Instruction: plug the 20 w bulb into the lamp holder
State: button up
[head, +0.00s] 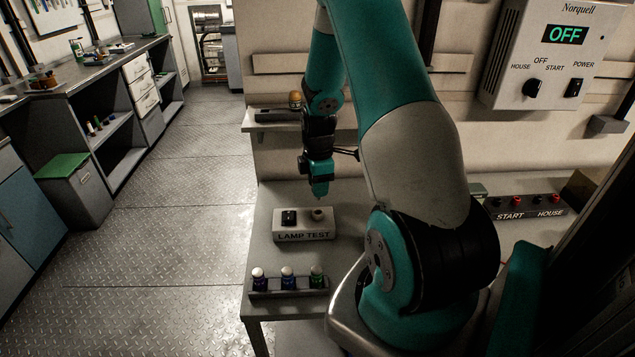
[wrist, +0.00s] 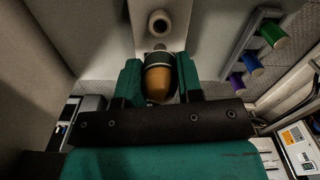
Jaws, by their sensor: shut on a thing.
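My gripper (head: 319,190) points down over the lamp test box and is shut on a bulb. In the wrist view the held bulb (wrist: 159,82) sits between the two green fingers, with an amber-brown rounded body and a dark band with a pale edge. No wattage mark is readable on it. The lamp holder (head: 318,214) is a pale round socket on the right of the grey LAMP TEST box (head: 292,236). In the wrist view the lamp holder (wrist: 158,22) lies just beyond the bulb, and the two appear apart. The fingers mostly hide the bulb in the head view.
A rack (head: 289,293) at the bench's front holds purple (head: 260,281), blue (head: 288,281) and green (head: 316,281) pieces. A black switch (head: 289,217) is left of the holder. A wall shelf (head: 270,127) is behind. The wall panel (head: 548,60) reads OFF.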

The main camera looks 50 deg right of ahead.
jog(key=shift+f+b, duration=1.05)
jog(key=shift+f, duration=0.75)
jog(key=shift+f+b, duration=0.85)
jog(key=shift+f, duration=0.55)
jog(key=o, duration=1)
notch_tip(320, 180, up, 18)
jog(key=shift+f+b, duration=0.25)
jog(key=shift+b, duration=0.85)
